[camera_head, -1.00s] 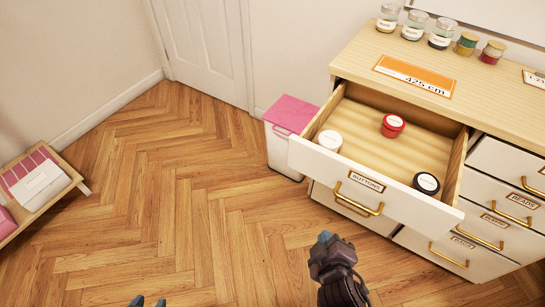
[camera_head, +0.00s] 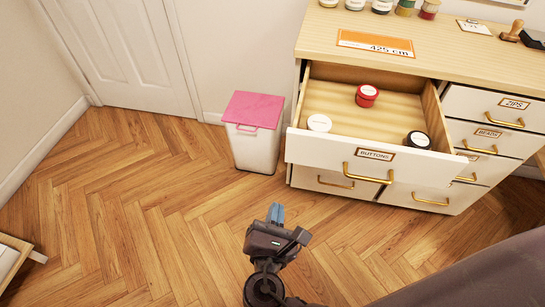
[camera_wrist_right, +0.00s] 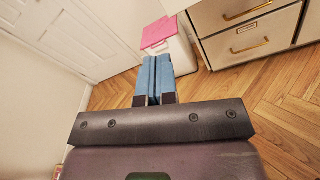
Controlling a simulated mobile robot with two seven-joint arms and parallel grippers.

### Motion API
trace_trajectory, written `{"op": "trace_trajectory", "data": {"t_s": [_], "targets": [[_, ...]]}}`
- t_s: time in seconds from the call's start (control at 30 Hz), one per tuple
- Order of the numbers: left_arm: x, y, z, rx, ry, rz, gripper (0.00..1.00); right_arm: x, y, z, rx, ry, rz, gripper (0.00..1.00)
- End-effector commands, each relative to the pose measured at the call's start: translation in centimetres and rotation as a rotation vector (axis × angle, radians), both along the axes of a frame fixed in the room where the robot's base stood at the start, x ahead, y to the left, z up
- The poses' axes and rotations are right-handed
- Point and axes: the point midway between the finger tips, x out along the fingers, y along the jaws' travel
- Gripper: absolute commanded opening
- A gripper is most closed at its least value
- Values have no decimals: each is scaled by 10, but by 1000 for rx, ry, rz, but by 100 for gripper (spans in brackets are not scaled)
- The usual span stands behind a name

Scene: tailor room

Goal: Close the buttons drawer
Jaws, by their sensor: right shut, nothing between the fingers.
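The buttons drawer (camera_head: 340,158) stands pulled out from the dresser (camera_head: 460,68). Its white front has a "BUTTONS" label and a gold handle (camera_head: 368,174). My left gripper is not in view.
A white bin with a pink lid (camera_head: 254,110) stands left of the dresser, close to the drawer's left end. Other drawers, labelled zips (camera_head: 500,107) and beads, are closed. Jars line the dresser top's back.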

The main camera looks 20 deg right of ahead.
Motion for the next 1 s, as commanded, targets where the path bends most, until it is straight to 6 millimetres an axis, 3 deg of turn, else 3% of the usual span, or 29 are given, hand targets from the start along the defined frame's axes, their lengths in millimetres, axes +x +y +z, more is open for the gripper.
{"op": "trace_trajectory", "data": {"t_s": [0.1,0.2,0.47,0.73,1.0], "targets": [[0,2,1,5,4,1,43,-4,-8,11,-230,39,-45,0],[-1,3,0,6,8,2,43,-6,-11,13,-321,79,-64,0],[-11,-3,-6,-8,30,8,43,2,-17,12,-370,111,-65,0],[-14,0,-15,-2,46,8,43,38,-39,11,-367,110,-64,0],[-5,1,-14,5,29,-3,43,79,-64,11,-368,110,-63,0]]}}
